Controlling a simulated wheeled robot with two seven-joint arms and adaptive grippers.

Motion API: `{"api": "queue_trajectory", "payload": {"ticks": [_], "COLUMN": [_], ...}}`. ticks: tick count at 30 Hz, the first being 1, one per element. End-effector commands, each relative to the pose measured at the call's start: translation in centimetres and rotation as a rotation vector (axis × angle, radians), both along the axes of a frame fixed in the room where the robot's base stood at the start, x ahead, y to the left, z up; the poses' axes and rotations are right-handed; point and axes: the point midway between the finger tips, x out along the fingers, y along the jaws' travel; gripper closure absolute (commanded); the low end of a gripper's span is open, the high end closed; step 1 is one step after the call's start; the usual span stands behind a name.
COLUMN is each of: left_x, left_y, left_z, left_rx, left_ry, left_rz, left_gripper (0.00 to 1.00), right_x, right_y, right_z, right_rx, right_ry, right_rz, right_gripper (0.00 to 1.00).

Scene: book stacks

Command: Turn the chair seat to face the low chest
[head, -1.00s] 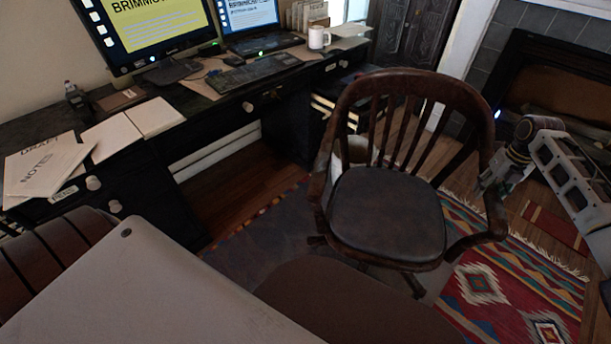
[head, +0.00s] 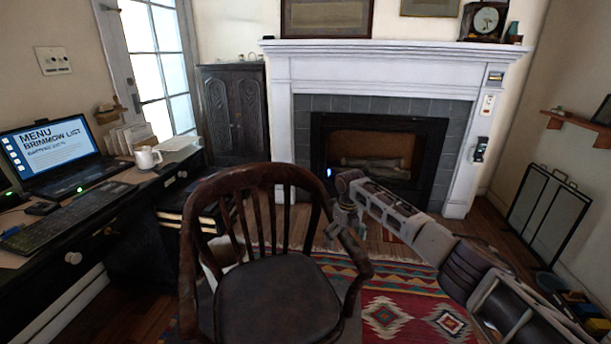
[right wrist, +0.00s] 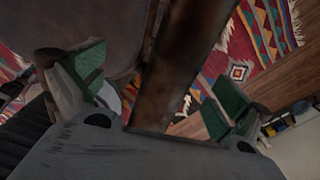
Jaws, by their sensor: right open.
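The chair is dark wood with a slatted round back and a dark padded seat (head: 277,298). In the head view its back is toward the desk and fireplace side, and its seat opens toward the bottom of the picture. My right gripper (head: 346,212) is at the chair's right-hand armrest. In the right wrist view its green-padded fingers (right wrist: 155,76) are open, with a brown wooden chair part (right wrist: 168,72) between them; I cannot tell whether they touch it. A dark carved cabinet (head: 233,112) by the glazed door may be the low chest. My left gripper is out of view.
A black desk (head: 120,222) with a laptop (head: 62,155) and white mug (head: 147,157) stands at the left. A white fireplace (head: 281,105) is behind the chair. A patterned rug (head: 400,310) lies on the floor at right. A black fire screen (head: 548,215) leans by the right wall.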

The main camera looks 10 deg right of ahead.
Motion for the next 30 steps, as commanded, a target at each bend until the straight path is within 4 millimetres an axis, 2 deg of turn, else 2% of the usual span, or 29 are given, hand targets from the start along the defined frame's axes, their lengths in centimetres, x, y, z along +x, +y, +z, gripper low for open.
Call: {"api": "queue_trajectory", "payload": {"ticks": [1, 5, 30], "left_x": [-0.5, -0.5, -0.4], "left_y": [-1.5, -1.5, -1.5], "left_z": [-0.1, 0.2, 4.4], "left_rx": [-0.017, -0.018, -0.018], "left_ry": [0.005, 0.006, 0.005], "left_rz": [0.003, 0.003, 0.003], "left_gripper": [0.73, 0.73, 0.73], "right_x": [0.0, 0.0, 0.0], "right_y": [0.0, 0.0, 0.0], "right_z": [0.0, 0.3, 5.4], "right_rx": [0.000, 0.000, 0.000], "right_ry": [0.000, 0.000, 0.000], "right_rz": [0.000, 0.000, 0.000], "right_gripper": [0.00, 0.00, 0.00]}}
